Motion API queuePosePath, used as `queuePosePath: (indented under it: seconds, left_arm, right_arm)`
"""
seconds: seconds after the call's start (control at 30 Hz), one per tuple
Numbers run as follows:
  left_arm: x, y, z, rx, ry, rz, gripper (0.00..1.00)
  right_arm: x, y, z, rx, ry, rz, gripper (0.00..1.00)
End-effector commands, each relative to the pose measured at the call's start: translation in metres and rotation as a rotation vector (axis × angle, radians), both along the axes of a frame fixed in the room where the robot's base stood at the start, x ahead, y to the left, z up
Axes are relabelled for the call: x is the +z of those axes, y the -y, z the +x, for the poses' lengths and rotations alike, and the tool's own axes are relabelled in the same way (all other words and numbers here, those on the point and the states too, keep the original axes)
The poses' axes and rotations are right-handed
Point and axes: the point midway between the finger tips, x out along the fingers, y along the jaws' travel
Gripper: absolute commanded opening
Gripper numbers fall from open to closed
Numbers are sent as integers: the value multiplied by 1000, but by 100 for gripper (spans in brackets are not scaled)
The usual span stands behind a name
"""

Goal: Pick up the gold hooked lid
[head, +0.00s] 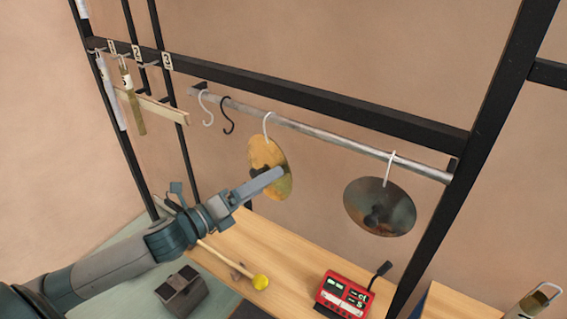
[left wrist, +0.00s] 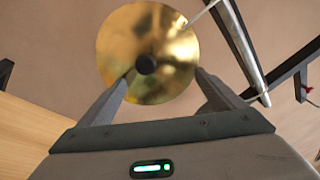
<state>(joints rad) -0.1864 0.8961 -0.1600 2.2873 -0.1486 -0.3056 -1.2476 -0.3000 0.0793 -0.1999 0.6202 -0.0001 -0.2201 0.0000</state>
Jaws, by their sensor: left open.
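The gold lid (head: 265,152) hangs by a pale hook (head: 267,124) from a metal rail in the head view. In the left wrist view the gold lid (left wrist: 165,82) is a round disc with a dark knob (left wrist: 146,64) facing me. My left gripper (head: 272,178) is open in front of the lid, and its fingers cover part of it in the head view. In the left wrist view the left gripper's fingertips (left wrist: 165,73) are spread to either side of the knob. Whether they touch the lid I cannot tell. My right gripper is not in view.
A dark lid (head: 380,205) hangs further right on the metal rail (head: 320,133). Two empty hooks (head: 227,115) hang at the rail's left end. Black frame posts (head: 470,165) stand around.

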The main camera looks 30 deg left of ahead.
Motion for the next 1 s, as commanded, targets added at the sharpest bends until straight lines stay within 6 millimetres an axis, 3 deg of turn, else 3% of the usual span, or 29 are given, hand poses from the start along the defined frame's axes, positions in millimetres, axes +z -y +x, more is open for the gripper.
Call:
queuePosePath:
  seconds: [0.53, 1.0]
  left_arm:
    - [0, 14, 46, 1, 0, -2, 88]
    - [-2, 16, 49, 0, 0, 0, 88]
  right_arm:
    - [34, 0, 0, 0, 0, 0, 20]
    - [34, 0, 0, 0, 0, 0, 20]
